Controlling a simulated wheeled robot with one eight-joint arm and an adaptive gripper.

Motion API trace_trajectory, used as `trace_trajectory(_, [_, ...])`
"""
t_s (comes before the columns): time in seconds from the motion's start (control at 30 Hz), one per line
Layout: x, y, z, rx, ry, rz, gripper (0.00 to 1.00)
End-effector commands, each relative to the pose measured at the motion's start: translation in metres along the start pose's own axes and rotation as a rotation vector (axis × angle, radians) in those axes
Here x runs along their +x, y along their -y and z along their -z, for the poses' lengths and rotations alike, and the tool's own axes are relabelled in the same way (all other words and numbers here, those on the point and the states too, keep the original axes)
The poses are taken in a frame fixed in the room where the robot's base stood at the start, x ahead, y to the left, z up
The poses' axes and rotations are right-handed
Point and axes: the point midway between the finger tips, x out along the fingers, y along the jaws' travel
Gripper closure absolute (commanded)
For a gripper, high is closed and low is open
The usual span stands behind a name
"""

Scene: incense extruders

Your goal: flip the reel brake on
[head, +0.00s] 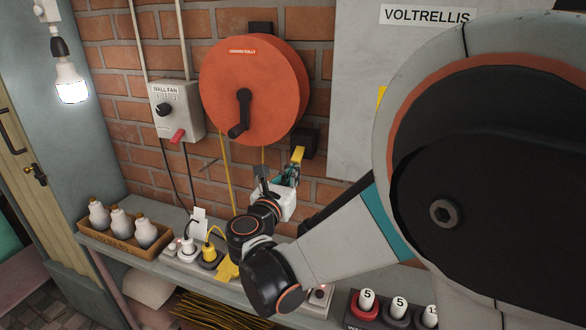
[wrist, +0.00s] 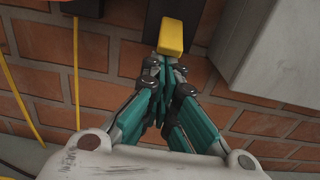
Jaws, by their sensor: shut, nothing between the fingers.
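The reel brake is a black box (head: 307,143) on the brick wall, just right of the big orange reel (head: 255,85). Its yellow lever (head: 298,154) sticks out from the box and slants down a little. My gripper (head: 291,171) is shut and empty, with its fingertips just below the lever's end. In the wrist view the yellow lever end (wrist: 171,36) is straight beyond the closed fingertips (wrist: 164,68). I cannot tell whether they touch. The fingers hide part of the wall behind them.
A wall fan box (head: 177,110) with a red switch hangs left of the reel. Yellow cords hang beneath the reel.

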Motion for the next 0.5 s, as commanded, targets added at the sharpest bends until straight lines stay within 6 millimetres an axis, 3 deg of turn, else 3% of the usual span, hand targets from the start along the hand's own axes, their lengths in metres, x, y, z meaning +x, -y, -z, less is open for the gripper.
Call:
trace_trajectory(0.27, [-0.006, 0.0, -0.015, 0.0, -0.125, -0.001, 1.0])
trace_trajectory(0.5, [-0.012, 0.0, -0.032, 0.001, -0.337, 0.001, 1.0])
